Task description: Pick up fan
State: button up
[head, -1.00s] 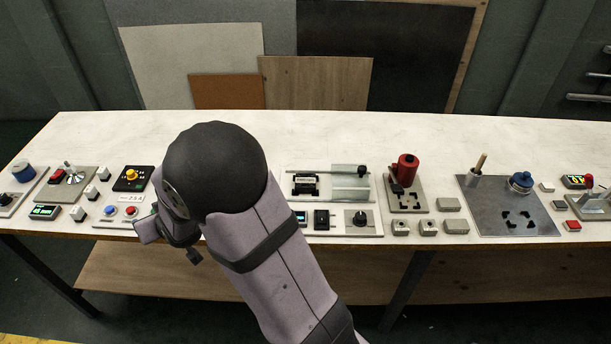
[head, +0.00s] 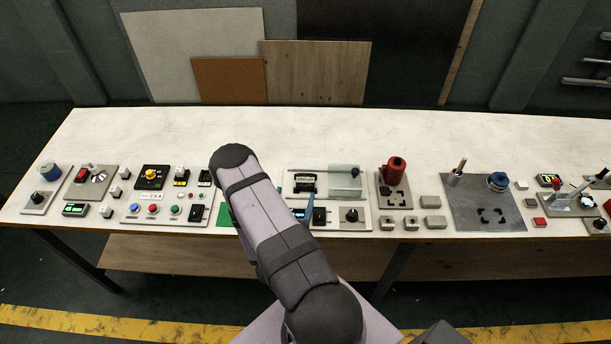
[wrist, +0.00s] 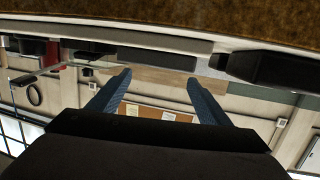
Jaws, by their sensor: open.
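I cannot tell which of the small items on the bench is the fan; no bladed fan shows clearly. My gripper (wrist: 158,80) shows in the wrist view as two blue-grey fingers, spread apart with nothing between them. In the head view my arm hides most of it; only bits of blue show beside the arm, over the middle of the bench front. In the wrist view a dark blocky object (wrist: 265,68) lies beyond the right finger, below a brown speckled surface (wrist: 160,15).
The long white bench (head: 420,145) carries control panels and blocks along its front; its back strip is clear. A red cylinder (head: 394,170) stands right of centre, with a grey plate (head: 480,215) farther right.

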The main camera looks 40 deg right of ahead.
aim_at(304, 184)
jog(key=shift+s+f, duration=0.3)
jog(key=shift+s, duration=0.2)
jog(key=shift+p+x, duration=0.4)
jog(key=shift+x, duration=0.8)
jog(key=shift+w+d+p, duration=0.15)
jog(key=shift+d+p, duration=0.35)
jog(key=shift+d, duration=0.05)
jog(key=p+x, duration=0.1)
jog(key=x, duration=0.1)
jog(key=shift+d+f, duration=0.1)
jog(key=shift+d, duration=0.3)
jog(key=shift+w+d+f+p, duration=0.25)
jog(key=shift+w+d+p, duration=0.1)
jog(key=shift+d, duration=0.15)
jog(key=c, duration=1.2)
jog(key=shift+r, duration=0.2)
